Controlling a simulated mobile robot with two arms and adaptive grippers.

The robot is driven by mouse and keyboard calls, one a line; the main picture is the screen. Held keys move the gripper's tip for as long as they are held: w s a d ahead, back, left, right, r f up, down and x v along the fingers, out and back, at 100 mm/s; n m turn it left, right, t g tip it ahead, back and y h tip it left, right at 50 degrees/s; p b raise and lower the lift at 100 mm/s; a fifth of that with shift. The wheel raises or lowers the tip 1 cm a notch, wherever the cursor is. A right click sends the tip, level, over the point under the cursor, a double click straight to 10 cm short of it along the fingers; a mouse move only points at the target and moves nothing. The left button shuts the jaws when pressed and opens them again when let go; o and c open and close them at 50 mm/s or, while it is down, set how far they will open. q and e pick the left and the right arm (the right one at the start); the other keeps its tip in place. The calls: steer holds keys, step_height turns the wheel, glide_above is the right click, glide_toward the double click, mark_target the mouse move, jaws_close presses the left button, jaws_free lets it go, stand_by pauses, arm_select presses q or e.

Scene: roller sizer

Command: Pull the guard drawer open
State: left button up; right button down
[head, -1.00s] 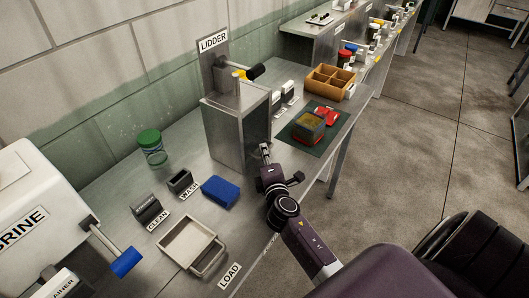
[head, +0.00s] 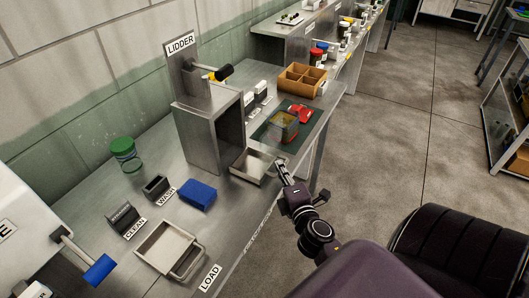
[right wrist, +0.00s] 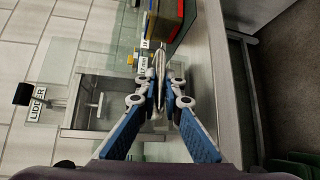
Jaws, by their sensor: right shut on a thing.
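The guard drawer (head: 246,165) is a shallow metal tray at the base of the lidder housing (head: 209,128). It sticks out of the housing's open front toward the bench's front edge, and its inside shows. My right gripper (head: 282,164) is at the drawer's outer end, shut on its handle, which it largely hides in the head view. In the right wrist view, the fingers (right wrist: 163,92) close around the metal handle bar (right wrist: 158,65). The drawer (right wrist: 90,100) also shows there, left of the fingers. My left gripper is not in view.
A green mat (head: 265,132) with a box (head: 283,126) and a red item (head: 301,112) lies just beyond the drawer. A blue block (head: 197,194) and a load tray (head: 163,247) stand nearer.

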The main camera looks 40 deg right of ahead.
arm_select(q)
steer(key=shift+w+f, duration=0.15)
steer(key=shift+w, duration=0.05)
arm_select(e)
steer(key=s, duration=0.1)
steer(key=s+d, duration=0.1)
steer(key=shift+s+f, duration=0.1)
steer(key=shift+s, duration=0.25)
steer(key=c, duration=2.3)
jaws_free()
steer(key=shift+w, duration=0.1)
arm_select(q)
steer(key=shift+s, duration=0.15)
arm_select(e)
steer(key=v, duration=0.7)
steer(key=shift+s+a, duration=0.15)
steer(key=shift+s, duration=0.1)
